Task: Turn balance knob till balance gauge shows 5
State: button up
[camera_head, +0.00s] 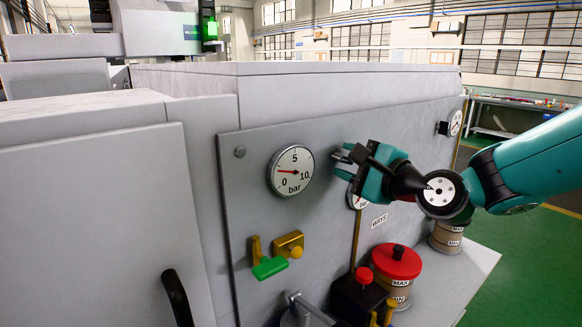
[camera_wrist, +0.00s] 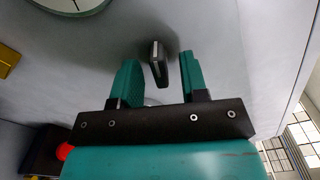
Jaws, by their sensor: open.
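A round white gauge (camera_head: 291,171) marked 0, 5, 10 and "bar" is on the grey panel in the head view. Its red needle points left, between 0 and 5. No label reading "balance" is legible. My gripper (camera_head: 342,162) is at the panel, right of this gauge. In the wrist view a narrow dark knob (camera_wrist: 159,64) stands out from the panel, between and just beyond the tips of my open gripper (camera_wrist: 160,72). No contact is seen. Part of a gauge (camera_wrist: 72,4) shows at the top left; its needle is out of view. The gripper hides the knob in the head view.
A second gauge (camera_head: 353,198) is mostly hidden behind my gripper. Another gauge (camera_head: 456,122) and black knob (camera_head: 442,128) are far right.

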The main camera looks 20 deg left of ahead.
grip_shut()
jog(key=shift+m+p, duration=2.3)
jog(key=shift+p, duration=0.05)
jog(key=shift+r+p, duration=0.1)
jog(key=shift+p, duration=0.2)
